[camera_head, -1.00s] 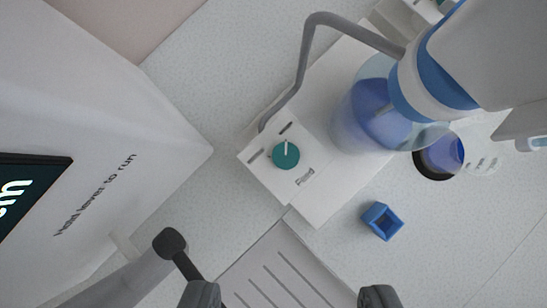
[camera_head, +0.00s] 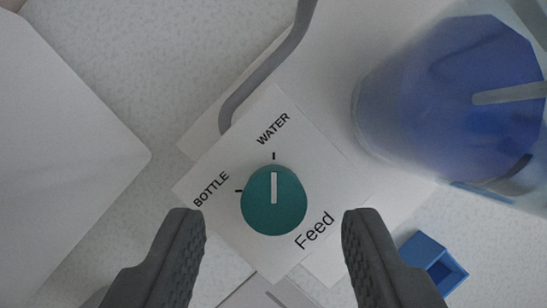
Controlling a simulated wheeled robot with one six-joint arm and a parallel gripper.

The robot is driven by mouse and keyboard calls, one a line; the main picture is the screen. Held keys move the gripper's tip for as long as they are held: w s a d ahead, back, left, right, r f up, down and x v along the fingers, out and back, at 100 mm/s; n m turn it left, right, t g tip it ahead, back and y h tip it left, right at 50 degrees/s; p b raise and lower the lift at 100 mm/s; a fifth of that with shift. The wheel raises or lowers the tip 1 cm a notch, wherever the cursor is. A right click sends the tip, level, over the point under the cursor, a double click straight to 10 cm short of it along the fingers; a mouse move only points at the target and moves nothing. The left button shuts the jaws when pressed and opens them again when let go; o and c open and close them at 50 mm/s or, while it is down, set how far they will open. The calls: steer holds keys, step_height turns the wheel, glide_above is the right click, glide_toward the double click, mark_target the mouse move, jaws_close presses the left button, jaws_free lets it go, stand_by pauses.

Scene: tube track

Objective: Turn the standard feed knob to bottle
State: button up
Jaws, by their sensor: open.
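The feed knob (camera_head: 274,213) is a round teal dial with a white pointer line, on a white panel (camera_head: 315,165) labelled "Feed". Its pointer faces up in the picture, toward the tick by "WATER". The tick by "BOTTLE" lies to the knob's upper left. My gripper (camera_head: 273,222) is open and empty. Its dark fingers stand left and right of the knob in the picture, with the knob in view between them. I see no contact between fingers and knob.
A clear bottle with blue contents (camera_head: 440,105) stands at the upper right. A grey curved tube (camera_head: 270,70) runs above the panel. A small blue square cup (camera_head: 433,262) sits at the lower right. A white housing (camera_head: 60,160) fills the left side.

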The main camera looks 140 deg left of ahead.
mark_target(274, 201)
steer(key=shift+x, duration=1.2)
steer(key=shift+c, duration=0.3)
steer(key=c, duration=0.9)
steer(key=shift+s+n, duration=0.1)
steer(key=shift+n, duration=0.2)
steer(key=n+t+y, duration=0.1)
steer(key=n, duration=0.2)
steer(key=shift+d, duration=0.1)
steer(key=shift+n+y, duration=0.8)
steer(key=shift+n, duration=1.1)
